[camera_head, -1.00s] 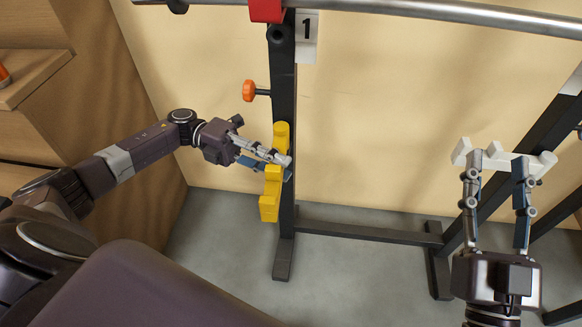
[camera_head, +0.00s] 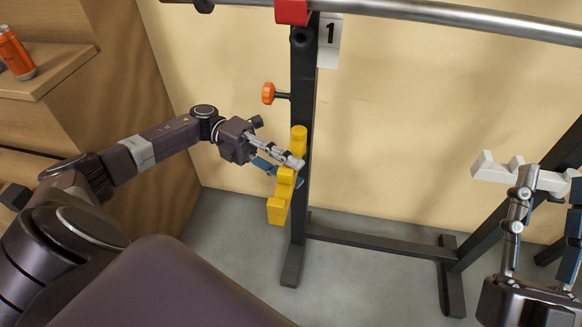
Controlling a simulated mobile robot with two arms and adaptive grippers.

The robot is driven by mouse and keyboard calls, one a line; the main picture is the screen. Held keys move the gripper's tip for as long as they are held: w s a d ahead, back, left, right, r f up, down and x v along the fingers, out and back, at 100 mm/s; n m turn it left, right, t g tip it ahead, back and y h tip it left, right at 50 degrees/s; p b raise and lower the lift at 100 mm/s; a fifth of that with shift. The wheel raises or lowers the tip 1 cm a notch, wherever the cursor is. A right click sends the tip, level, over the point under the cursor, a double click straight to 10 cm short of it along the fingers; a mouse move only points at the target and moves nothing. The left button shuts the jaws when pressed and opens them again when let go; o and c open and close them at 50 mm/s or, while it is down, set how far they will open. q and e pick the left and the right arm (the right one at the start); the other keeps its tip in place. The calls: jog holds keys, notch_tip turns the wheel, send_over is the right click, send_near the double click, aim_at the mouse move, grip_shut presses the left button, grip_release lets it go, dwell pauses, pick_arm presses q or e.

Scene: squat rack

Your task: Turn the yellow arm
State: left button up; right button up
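The yellow arm (camera_head: 278,207) is a notched bar on the dark rack post, slanting down and a little left from its upper end. My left gripper (camera_head: 284,170) comes in from the left at the bar's middle. Its fingers lie on either side of the bar, one across its near face and one partly hidden behind it, and look closed on it. My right gripper (camera_head: 550,188) is at the right edge, partly cut off, its fingers spread apart at a white notched arm (camera_head: 494,170). Whether they touch that arm is unclear.
A dark upright post (camera_head: 302,80) bears an orange knob (camera_head: 268,93) and a number 1 plate (camera_head: 329,40). A metal bar (camera_head: 420,11) crosses the top. A wooden shelf (camera_head: 60,75) with an orange can (camera_head: 15,52) stands left.

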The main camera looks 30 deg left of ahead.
pick_arm(q)
jog(key=shift+o, duration=0.9)
jog(key=shift+w+a, duration=0.1)
jog(key=shift+a, duration=0.45)
jog(key=a, duration=1.1)
jog(key=shift+w, duration=0.2)
